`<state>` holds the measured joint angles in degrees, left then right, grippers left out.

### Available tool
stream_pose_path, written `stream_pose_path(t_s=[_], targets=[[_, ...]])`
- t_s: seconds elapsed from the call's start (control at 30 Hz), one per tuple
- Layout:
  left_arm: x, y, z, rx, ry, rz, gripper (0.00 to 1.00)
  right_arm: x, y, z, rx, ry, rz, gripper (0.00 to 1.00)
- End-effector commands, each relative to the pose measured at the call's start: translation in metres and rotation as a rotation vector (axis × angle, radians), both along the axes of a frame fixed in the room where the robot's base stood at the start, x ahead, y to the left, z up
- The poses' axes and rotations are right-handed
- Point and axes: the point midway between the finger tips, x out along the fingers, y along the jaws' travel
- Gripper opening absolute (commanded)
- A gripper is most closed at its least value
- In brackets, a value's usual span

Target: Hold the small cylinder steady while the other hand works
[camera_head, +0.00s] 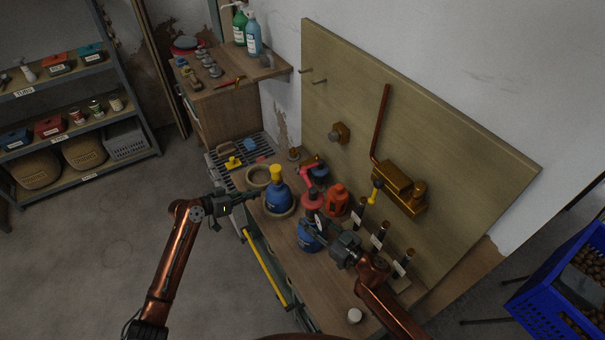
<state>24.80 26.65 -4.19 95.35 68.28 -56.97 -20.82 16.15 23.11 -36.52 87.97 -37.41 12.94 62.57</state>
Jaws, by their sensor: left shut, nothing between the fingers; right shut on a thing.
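My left gripper (256,194) is shut and empty just left of this vessel. I cannot tell whether it touches the vessel.
An orange-red container (336,200) stands behind the small cylinder. Dark bottles (379,236) with pale labels line the bench's right side. A brass fitting (398,188) with a copper pipe is on the upright board (440,150). A white round piece (354,315) lies near the front.

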Motion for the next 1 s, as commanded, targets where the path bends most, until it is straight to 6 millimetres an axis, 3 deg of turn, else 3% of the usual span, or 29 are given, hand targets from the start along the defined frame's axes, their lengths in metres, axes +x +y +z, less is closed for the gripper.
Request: stream_pose_path(t_s=[0.03,0.2,0.3,0.4,0.57,0.73,1.0], targets=[[-0.001,-0.016,0.045,-0.005,-0.058,-0.063,0.00,0.000,0.000,-0.001,-0.001,0.001,-0.001,0.00],[-0.029,-0.066,0.153,-0.010,-0.204,-0.270,0.00,0.000,0.000,-0.001,-0.001,0.001,-0.001,0.00],[-0.050,-0.085,0.194,0.001,-0.268,-0.367,0.00,0.000,-0.001,-0.001,-0.001,0.001,-0.001,0.00],[-0.067,-0.098,0.220,0.009,-0.310,-0.432,0.00,0.000,-0.001,-0.001,-0.001,0.001,-0.001,0.00],[-0.078,-0.110,0.234,0.015,-0.337,-0.476,0.00,0.000,0.000,-0.001,-0.001,0.001,-0.001,0.00],[-0.072,-0.131,0.229,0.014,-0.337,-0.479,0.00,0.000,0.000,-0.001,-0.001,0.001,-0.001,0.00],[-0.053,-0.182,0.215,0.013,-0.336,-0.478,0.00,0.000,0.000,-0.001,-0.001,0.001,-0.001,0.00]])
